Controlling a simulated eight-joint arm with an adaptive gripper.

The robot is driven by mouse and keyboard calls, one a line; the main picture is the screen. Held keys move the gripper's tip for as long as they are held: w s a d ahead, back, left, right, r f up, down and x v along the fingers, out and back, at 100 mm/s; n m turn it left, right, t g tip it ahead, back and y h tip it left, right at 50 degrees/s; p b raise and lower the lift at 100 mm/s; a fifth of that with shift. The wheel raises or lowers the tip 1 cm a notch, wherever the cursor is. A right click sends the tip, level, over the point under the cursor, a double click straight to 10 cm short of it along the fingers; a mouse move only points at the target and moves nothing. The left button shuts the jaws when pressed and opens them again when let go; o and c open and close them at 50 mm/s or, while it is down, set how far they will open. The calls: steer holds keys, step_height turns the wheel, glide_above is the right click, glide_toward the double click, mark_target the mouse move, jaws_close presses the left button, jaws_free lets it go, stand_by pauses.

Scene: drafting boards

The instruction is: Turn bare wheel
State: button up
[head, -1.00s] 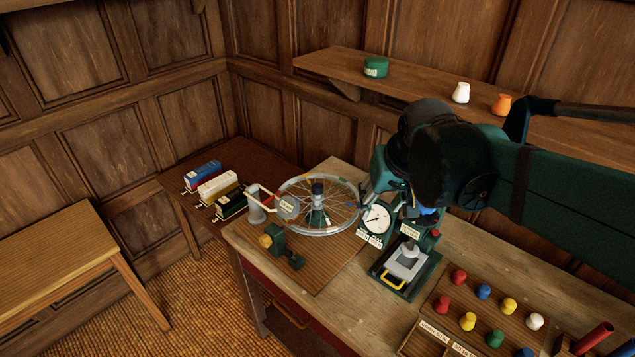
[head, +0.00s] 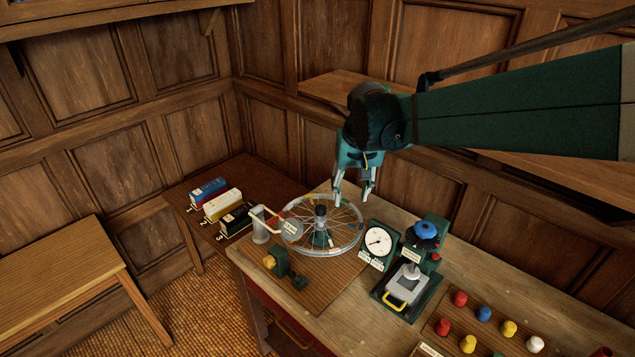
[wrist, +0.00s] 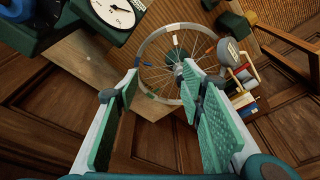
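The bare spoked wheel (head: 345,247) lies flat on a stand with a dark hub, on a board at the left end of the bench. Its silver rim carries a few coloured marks. In the wrist view the wheel (wrist: 150,38) shows beyond my fingertips. My gripper (head: 352,199) hangs above the far right side of the rim, fingers pointing down. In the wrist view my gripper (wrist: 157,82) is open, its two green-padded fingers apart with nothing between them. I cannot tell the exact gap between the fingertips and the rim.
A tagged arm with a disc (head: 290,230) reaches over the wheel's left side. A white dial gauge (head: 378,242) and a green press with a blue knob (head: 425,230) stand close on the right. Coloured knobs (head: 484,314) sit at front right.

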steer(key=g+p, duration=0.2)
steer(key=p, duration=0.1)
glide_above(321, 207)
steer(key=f, duration=0.7)
steer(key=shift+s+d+f, duration=0.2)
steer(key=shift+s, duration=0.05)
steer(key=shift+w+a+f+p, duration=0.2)
steer(key=shift+w+f+p, duration=0.05)
steer(key=shift+f+p, duration=0.1)
steer(key=shift+f, duration=0.15)
steer(key=shift+f, duration=3.8)
steer(key=c, duration=1.2)
steer(key=shift+m, duration=0.4)
